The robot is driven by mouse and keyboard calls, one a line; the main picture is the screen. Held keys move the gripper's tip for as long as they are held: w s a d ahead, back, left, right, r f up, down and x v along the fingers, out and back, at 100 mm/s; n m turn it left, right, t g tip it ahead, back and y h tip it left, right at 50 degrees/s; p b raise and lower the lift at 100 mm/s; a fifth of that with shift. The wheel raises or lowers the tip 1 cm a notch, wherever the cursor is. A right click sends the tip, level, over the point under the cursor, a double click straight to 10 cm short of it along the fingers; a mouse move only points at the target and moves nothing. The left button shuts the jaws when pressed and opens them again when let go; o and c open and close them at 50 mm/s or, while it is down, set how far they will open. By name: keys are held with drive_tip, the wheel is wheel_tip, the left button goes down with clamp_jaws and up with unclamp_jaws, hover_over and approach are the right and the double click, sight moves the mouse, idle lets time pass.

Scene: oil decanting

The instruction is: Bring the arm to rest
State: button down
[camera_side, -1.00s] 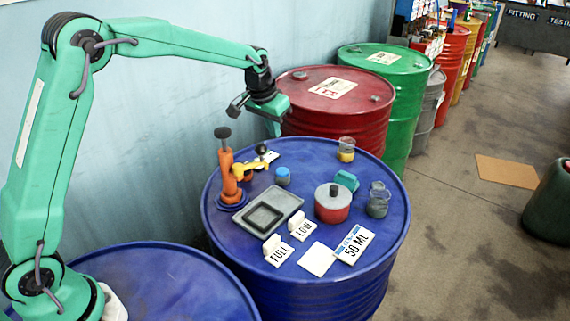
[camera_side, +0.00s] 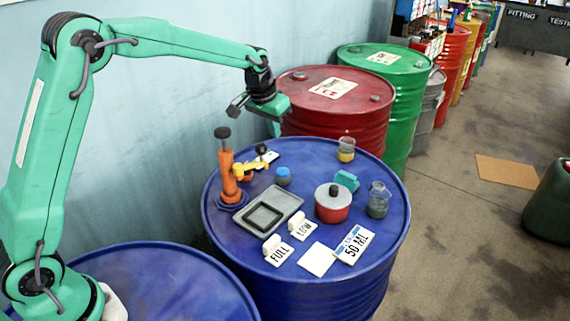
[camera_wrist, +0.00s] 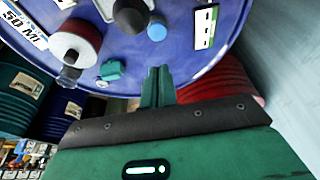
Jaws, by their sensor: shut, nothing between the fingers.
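My gripper (camera_side: 278,121) hangs at the end of my green arm, above the back of the blue drum top, in front of the red drum. It is shut and empty. In the wrist view, its green fingers (camera_wrist: 158,86) are together. They are apart from everything on the blue drum (camera_side: 330,285). A glass beaker with yellow liquid (camera_side: 346,150) stands on the drum's back edge. A glass jug with grey contents (camera_side: 378,200) stands at the right. An orange hand pump (camera_side: 228,170) stands at the left.
The drum also bears a grey tray (camera_side: 288,199), a red pot with a lid (camera_side: 332,205), a blue-capped jar (camera_side: 283,176), a teal block (camera_side: 346,180), FULL (camera_side: 278,250) and LOW (camera_side: 301,226) signs, a white card (camera_side: 317,260) and a 50 ML label (camera_side: 354,245). A red drum (camera_side: 340,115) stands behind.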

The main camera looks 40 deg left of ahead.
drive_tip(key=s+r+t, duration=0.1)
drive_tip(key=s+r, duration=0.4)
drive_tip(key=s, duration=0.4)
drive_tip(key=s+r, duration=0.6)
drive_tip(key=s, duration=0.2)
drive_tip(key=s+a+f+t, duration=0.1)
drive_tip(key=s+f, duration=0.2)
drive_tip(key=s, duration=1.4)
drive_tip(key=shift+s+a, duration=0.15)
drive_tip(key=shift+s, duration=0.25)
